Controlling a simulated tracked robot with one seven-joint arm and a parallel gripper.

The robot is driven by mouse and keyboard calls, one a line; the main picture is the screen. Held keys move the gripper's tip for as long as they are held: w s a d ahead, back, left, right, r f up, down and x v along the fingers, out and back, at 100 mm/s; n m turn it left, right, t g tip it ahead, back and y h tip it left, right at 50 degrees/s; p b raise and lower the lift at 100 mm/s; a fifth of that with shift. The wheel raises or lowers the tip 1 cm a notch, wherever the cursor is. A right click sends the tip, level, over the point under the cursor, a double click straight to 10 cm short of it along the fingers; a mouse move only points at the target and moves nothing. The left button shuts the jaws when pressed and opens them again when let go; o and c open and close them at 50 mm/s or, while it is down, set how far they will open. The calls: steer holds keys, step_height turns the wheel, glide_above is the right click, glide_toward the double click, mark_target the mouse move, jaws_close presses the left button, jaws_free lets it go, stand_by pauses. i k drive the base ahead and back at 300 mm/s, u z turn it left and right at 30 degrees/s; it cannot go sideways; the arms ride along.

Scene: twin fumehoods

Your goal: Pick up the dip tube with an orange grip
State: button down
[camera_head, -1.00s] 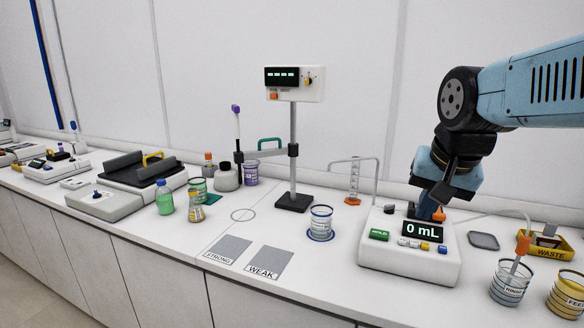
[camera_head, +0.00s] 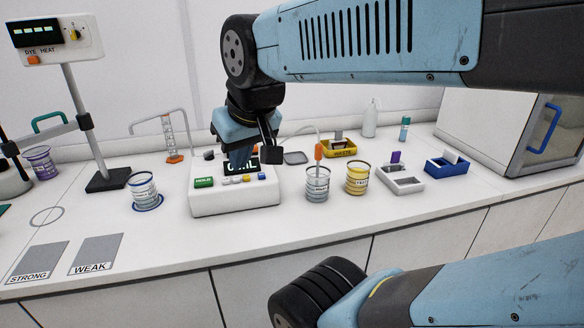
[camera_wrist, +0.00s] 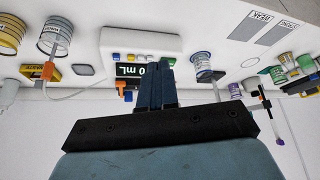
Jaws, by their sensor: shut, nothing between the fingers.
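The dip tube's orange grip (camera_head: 319,150) stands up in the RINSE beaker (camera_head: 317,185), and a thin clear hose arches from it back to the white dispenser (camera_head: 235,195). In the wrist view the orange grip (camera_wrist: 48,70) is at the left, at the mouth of the beaker (camera_wrist: 54,35). My gripper (camera_head: 240,160) is over the dispenser, to the left of the dip tube and apart from it. It hides part of the dispenser's display. In the wrist view its blue fingers (camera_wrist: 156,75) are together and empty.
Right of the RINSE beaker stands a yellow-banded beaker (camera_head: 357,180), with a yellow waste tray (camera_head: 340,149) behind. Further right are a grey holder (camera_head: 402,182) and a blue holder (camera_head: 447,168). A blue-banded beaker (camera_head: 143,192) stands left of the dispenser. The front counter is clear.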

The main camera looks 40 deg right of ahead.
mark_target(319, 148)
steer(key=k, duration=1.1)
steer(key=z, duration=0.2)
steer(key=i, duration=0.65)
steer(key=z, duration=0.05)
